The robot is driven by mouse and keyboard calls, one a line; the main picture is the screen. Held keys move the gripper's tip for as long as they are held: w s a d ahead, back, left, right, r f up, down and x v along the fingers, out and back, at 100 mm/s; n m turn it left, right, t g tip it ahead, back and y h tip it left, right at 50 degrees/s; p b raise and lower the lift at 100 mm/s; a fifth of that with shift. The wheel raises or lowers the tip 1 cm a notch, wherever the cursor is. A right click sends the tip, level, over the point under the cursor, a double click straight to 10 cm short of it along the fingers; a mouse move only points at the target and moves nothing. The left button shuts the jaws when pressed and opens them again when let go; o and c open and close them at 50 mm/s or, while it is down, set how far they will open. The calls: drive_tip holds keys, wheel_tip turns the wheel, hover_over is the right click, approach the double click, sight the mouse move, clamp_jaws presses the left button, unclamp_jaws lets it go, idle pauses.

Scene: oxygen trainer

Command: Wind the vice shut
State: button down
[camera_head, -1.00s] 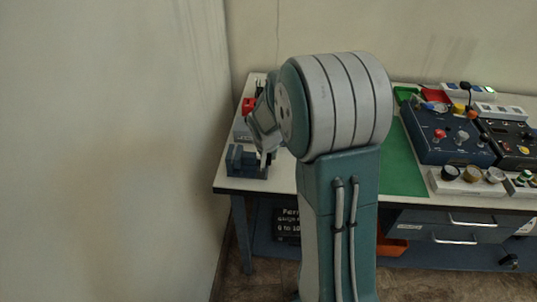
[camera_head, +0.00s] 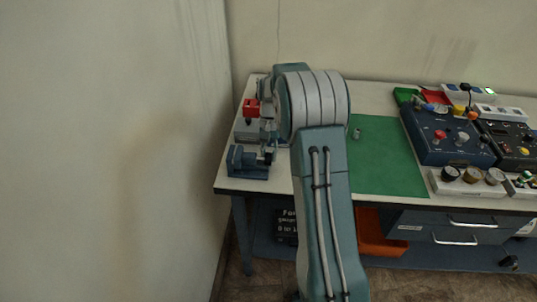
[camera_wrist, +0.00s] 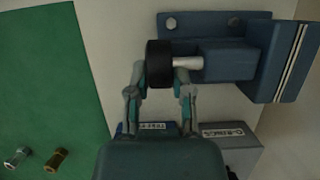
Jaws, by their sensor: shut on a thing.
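The blue vice (camera_head: 247,169) stands at the table's front left corner. In the wrist view its blue body (camera_wrist: 228,62) lies to the right, with a bare metal screw (camera_wrist: 188,63) running left to a round black knob (camera_wrist: 158,62). My gripper (camera_wrist: 159,75) is shut on this knob, one finger on each side. Two pale strips (camera_wrist: 290,62) mark the jaw area at the right; the gap between the jaws is hard to judge. In the head view my gripper (camera_head: 268,152) is at the right side of the vice, partly hidden by my arm.
A grey box with a red top (camera_head: 249,108) stands behind the vice. A green mat (camera_head: 385,165) lies to the right, with small metal fittings (camera_wrist: 55,160) on it. A wall is close on the left.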

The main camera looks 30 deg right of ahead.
drive_tip(key=g+y, duration=0.3)
drive_tip(key=g, duration=0.1)
drive_tip(key=shift+w+d+f, duration=0.15)
drive_tip(key=shift+d+f, duration=0.05)
drive_tip(key=shift+f, duration=0.1)
drive_tip(key=shift+g, duration=0.3)
drive_tip(key=shift+d, duration=0.1)
drive_tip(key=c, duration=0.8)
unclamp_jaws()
